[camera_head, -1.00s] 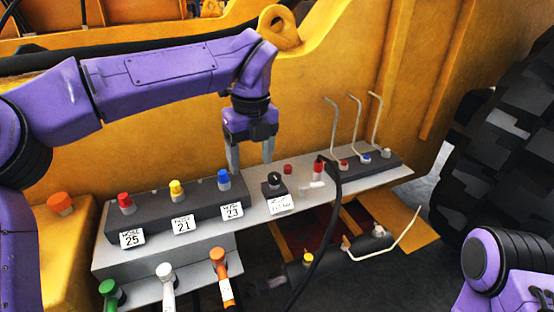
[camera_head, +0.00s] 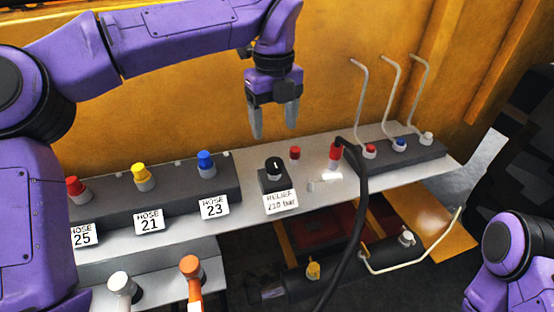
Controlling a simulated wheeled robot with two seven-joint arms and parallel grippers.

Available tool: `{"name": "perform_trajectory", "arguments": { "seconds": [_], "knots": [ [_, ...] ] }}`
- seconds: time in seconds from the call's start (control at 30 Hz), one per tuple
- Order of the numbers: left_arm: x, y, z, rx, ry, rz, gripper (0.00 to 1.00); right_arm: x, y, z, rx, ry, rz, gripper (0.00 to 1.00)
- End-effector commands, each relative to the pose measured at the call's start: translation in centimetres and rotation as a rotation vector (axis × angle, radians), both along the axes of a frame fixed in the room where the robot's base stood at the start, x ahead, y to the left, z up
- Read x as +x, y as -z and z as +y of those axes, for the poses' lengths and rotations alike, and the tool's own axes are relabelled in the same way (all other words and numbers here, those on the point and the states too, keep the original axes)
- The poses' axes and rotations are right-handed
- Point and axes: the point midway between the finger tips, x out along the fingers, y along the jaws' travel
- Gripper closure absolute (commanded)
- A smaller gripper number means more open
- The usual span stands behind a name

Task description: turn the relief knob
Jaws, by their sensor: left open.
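The relief knob (camera_head: 274,166) is a round black dial with a white mark, on a small dark block on the grey panel. A white label reading RELIEF 210 bar (camera_head: 281,202) is in front of the block. My left gripper (camera_head: 273,133) points down with its two grey fingers apart and nothing between them. It hangs above and behind the knob, apart from it as far as I can tell. My right gripper is not in view; only part of my right arm shows at the lower right.
A red button (camera_head: 295,153) and a red connector (camera_head: 336,150) with a black hose (camera_head: 356,220) are right of the knob. Bent pale levers (camera_head: 360,100) rise farther right. Coloured hose ports, including a blue one (camera_head: 205,161), stand left. A yellow wall (camera_head: 180,110) is behind.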

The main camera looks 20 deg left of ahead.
Motion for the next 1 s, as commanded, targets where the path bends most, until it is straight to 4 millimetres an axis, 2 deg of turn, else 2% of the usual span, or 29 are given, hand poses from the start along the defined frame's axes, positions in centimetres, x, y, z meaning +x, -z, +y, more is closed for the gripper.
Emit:
{"name": "perform_trajectory", "arguments": {
  "seconds": [0.3,0.4,0.57,0.8,0.97,1.0],
  "knots": [
    [-0.1,6.7,0.1,-0.001,0.001,0.005,0.31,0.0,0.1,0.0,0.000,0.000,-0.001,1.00],
    [0.0,8.3,0.0,-0.001,0.001,0.004,0.31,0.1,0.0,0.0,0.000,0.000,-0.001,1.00],
    [0.0,9.7,-0.1,-0.001,0.002,0.003,0.31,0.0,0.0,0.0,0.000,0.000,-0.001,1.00],
    [0.0,9.8,-0.1,-0.001,0.002,0.001,0.31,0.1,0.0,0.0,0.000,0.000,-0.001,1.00],
    [0.0,9.7,-0.1,-0.001,0.003,0.001,0.83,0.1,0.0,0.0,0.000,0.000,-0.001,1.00],
    [0.0,9.7,-0.1,-0.001,0.003,0.001,0.87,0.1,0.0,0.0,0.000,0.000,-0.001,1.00]
  ]
}}
